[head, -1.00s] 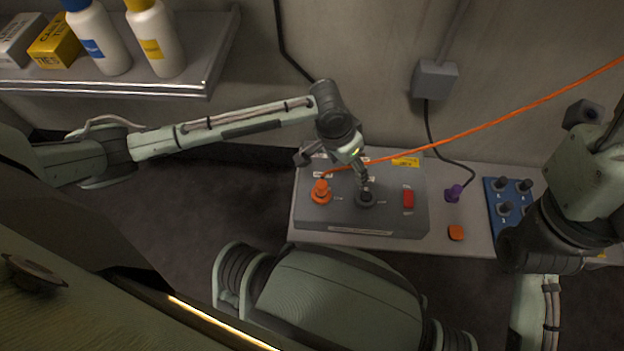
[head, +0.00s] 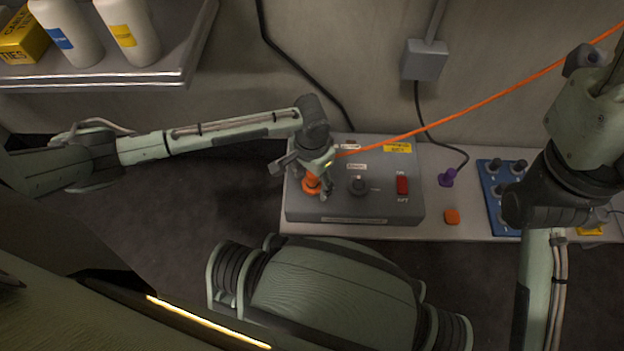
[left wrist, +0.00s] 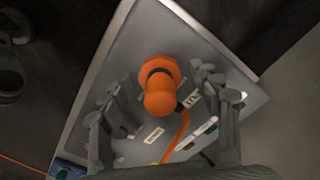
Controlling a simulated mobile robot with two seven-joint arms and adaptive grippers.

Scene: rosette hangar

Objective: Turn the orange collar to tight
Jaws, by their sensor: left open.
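The orange collar (head: 311,186) is on the left part of the grey panel box (head: 380,207). In the left wrist view the collar (left wrist: 158,70) is a faceted orange ring, with a dark band and a rounded orange plug body in front of it. My left gripper (head: 318,186) is open at the collar, partly covering it in the head view. In the left wrist view its fingers (left wrist: 160,85) stand on both sides of the collar, with gaps visible; contact is not seen.
The panel box also carries a black knob (head: 358,185) and a red switch (head: 402,185). An orange cable (head: 470,110) runs up to the right. A shelf (head: 130,80) holds bottles.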

